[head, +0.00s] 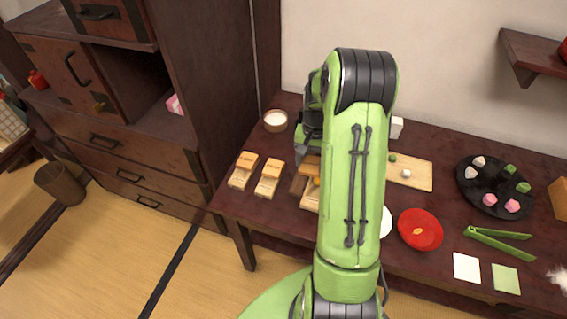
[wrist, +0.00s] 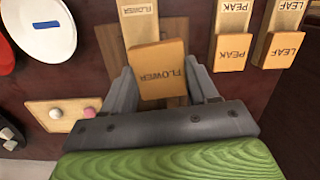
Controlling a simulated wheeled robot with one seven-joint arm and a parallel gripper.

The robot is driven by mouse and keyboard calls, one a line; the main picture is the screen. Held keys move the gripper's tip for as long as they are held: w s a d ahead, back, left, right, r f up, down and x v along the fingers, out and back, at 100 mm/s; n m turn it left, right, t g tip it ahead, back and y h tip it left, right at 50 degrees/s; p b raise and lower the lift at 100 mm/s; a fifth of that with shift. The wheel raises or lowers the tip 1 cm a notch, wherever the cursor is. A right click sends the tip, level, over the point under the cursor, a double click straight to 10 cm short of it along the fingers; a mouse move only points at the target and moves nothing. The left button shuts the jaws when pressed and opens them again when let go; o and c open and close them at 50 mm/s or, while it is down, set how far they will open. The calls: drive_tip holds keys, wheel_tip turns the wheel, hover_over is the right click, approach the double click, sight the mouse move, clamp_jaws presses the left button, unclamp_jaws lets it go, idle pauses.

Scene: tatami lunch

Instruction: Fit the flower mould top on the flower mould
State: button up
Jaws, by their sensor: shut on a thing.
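The flower mould top (wrist: 157,72), an orange-tan wooden block marked FLOWER, sits between the two fingers of my gripper (wrist: 162,84) in the wrist view. My gripper is shut on it. The flower mould (wrist: 144,22), a paler block also marked FLOWER, lies just beyond the top in the wrist view. The top looks slightly turned against it and overlaps its near part. I cannot tell whether they touch. In the head view the flower mould (head: 310,203) shows partly beside my arm, which hides much of the gripper area.
The peak mould (head: 243,171) and leaf mould (head: 268,179), with tops on, stand nearby. A dark brown board (wrist: 112,42) lies under the flower mould. A red plate (head: 420,243), green tongs (head: 500,242) and dark sweets plate (head: 478,200) are at right. A round bowl (head: 275,120) stands behind.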

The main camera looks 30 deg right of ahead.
sight(318, 179)
drive_tip(key=shift+s+d+r+m, duration=0.15)
drive_tip(key=shift+s+d+m, duration=0.15)
drive_tip(key=shift+s+d, duration=0.25)
drive_tip(key=shift+s+d+r+m, duration=0.15)
drive_tip(key=shift+s+d+m, duration=0.15)
drive_tip(key=shift+d, duration=0.4)
drive_tip(key=shift+f, duration=0.15)
wheel_tip(318, 179, down, 5)
drive_tip(key=b, duration=0.4)
drive_tip(key=shift+r, duration=0.2)
drive_tip(key=shift+f+b, duration=0.45)
drive_tip(key=shift+f, duration=0.2)
drive_tip(key=o, duration=1.1)
drive_tip(key=r+p, duration=0.1)
drive_tip(key=r, duration=0.4)
drive_tip(key=r+p, duration=0.2)
drive_tip(key=r, duration=0.3)
drive_tip(key=w+d+r+p, duration=0.1)
drive_tip(key=r+p, duration=0.1)
drive_tip(key=r, duration=0.3)
drive_tip(key=shift+d+r, duration=0.1)
drive_tip(key=shift+r, duration=0.25)
